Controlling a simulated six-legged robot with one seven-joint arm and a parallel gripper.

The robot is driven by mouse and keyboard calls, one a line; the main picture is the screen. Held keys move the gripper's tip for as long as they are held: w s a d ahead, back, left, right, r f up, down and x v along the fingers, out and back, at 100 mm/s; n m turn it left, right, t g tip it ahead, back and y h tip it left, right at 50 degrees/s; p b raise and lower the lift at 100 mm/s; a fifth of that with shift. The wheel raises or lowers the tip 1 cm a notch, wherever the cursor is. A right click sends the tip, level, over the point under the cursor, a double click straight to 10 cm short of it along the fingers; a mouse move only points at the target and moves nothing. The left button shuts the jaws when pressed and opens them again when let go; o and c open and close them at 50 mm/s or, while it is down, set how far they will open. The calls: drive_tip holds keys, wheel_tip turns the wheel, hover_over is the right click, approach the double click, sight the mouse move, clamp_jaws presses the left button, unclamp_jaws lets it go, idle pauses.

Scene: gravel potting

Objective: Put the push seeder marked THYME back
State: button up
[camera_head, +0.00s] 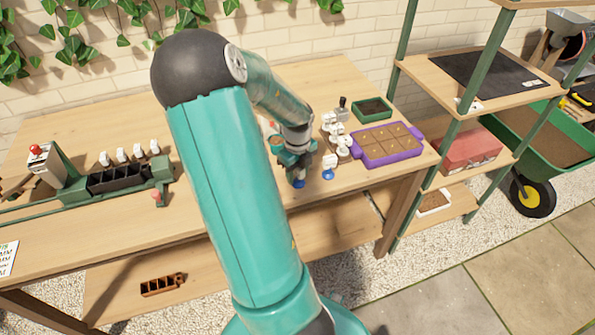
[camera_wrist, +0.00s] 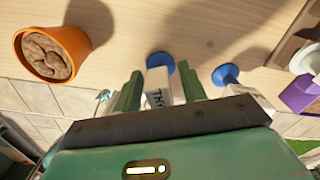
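My gripper (camera_head: 297,172) is low over the right part of the table. In the wrist view my gripper (camera_wrist: 162,90) has its two green fingers on either side of a white push seeder (camera_wrist: 158,88) with a blue foot. The letters "TH" show on its label; the rest is hidden by my gripper. The seeder fills the gap between the fingers and looks gripped. A second white seeder with a blue foot (camera_head: 329,162) stands just to the right; it also shows in the wrist view (camera_wrist: 226,75). More white seeders (camera_head: 342,143) stand behind it.
A purple tray of soil (camera_head: 417,133) lies to the right, with a green tray (camera_head: 389,111) behind it. A terracotta pot of soil (camera_wrist: 80,36) is close by on the left. A green machine with dark bins (camera_head: 75,196) stands at the table's left. The front middle is clear.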

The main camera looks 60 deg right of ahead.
wheel_tip(320, 180, up, 12)
drive_tip(key=shift+r, duration=0.2)
idle(0.4)
drive_tip(key=w+a+r+n+t, duration=0.1)
drive_tip(key=w+a+r+n, duration=0.1)
drive_tip(key=w+a+n, duration=0.35)
drive_tip(key=w+a+r+n+t+y, duration=0.1)
drive_tip(key=w+a+r+n, duration=0.15)
drive_tip(key=a+n, duration=0.55)
drive_tip(key=w+a+r+n+t, duration=0.1)
drive_tip(key=w+a+r+n, duration=0.25)
drive_tip(key=a+n, duration=0.35)
drive_tip(key=s+a+r+n+t, duration=0.1)
drive_tip(key=s+a+r+n, duration=0.1)
drive_tip(key=a+n, duration=0.8)
drive_tip(key=s+a+r+n+t+h, duration=0.1)
drive_tip(key=s+a+r+n, duration=0.1)
drive_tip(key=a+n, duration=0.8)
drive_tip(key=shift+s+a+r+t, duration=0.3)
drive_tip(key=shift+a+r, duration=0.4)
drive_tip(key=shift+a, duration=0.4)
drive_tip(key=shift+d, duration=0.1)
